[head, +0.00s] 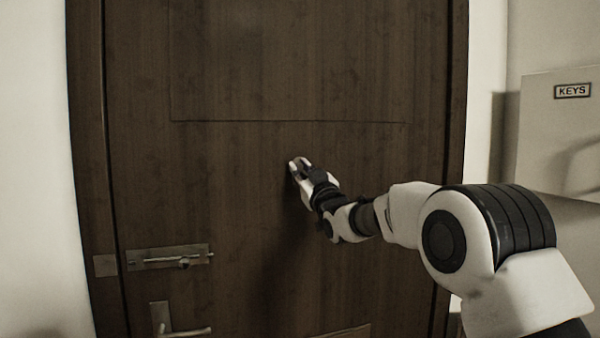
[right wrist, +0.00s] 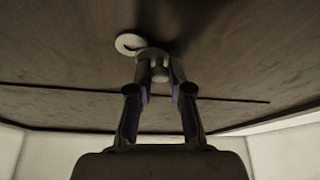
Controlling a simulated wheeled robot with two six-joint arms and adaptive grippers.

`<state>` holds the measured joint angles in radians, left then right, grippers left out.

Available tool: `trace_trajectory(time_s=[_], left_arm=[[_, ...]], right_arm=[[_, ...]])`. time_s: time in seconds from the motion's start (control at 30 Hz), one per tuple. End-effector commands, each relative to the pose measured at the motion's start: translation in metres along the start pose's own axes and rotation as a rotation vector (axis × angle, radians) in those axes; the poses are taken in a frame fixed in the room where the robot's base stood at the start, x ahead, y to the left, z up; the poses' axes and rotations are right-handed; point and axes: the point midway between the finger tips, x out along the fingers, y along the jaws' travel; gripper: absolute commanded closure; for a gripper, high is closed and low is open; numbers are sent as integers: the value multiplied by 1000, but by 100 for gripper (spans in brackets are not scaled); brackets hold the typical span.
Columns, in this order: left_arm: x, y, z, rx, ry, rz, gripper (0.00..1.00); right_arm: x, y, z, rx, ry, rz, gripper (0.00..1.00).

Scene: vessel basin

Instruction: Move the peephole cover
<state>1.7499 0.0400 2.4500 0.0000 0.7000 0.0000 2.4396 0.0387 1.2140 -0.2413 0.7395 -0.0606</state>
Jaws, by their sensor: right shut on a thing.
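My right gripper (head: 299,168) is at the dark wooden door, below the horizontal groove, and hides the peephole area in the head view. In the right wrist view, the fingertips of my right gripper (right wrist: 157,73) are closed on a pale rounded piece, the peephole cover (right wrist: 153,55), close to the door surface. A pale round disc (right wrist: 127,43) with a curved mark lies on the door just left of the fingertips. The cover and disc meet or overlap; the exact join is hard to tell. My left gripper is not in view.
The door (head: 240,200) is shut. A sliding bolt (head: 170,257) and a lever handle (head: 180,330) sit at its lower left. A pale key box labelled KEYS (head: 560,140) hangs on the right wall. The door face around my gripper is clear.

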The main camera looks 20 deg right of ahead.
Motion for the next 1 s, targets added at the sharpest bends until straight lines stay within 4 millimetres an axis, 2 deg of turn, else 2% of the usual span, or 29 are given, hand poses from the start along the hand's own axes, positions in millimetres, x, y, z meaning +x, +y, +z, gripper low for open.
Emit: trace_trajectory(time_s=[0.13, 0.37, 1.0], left_arm=[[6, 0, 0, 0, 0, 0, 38], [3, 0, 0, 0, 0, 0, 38], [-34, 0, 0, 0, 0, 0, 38]], right_arm=[[-2, 3, 4, -122, 2, -49, 100], [-4, 7, 8, -324, 1, -133, 100], [-7, 23, 17, -852, 0, -353, 100]])
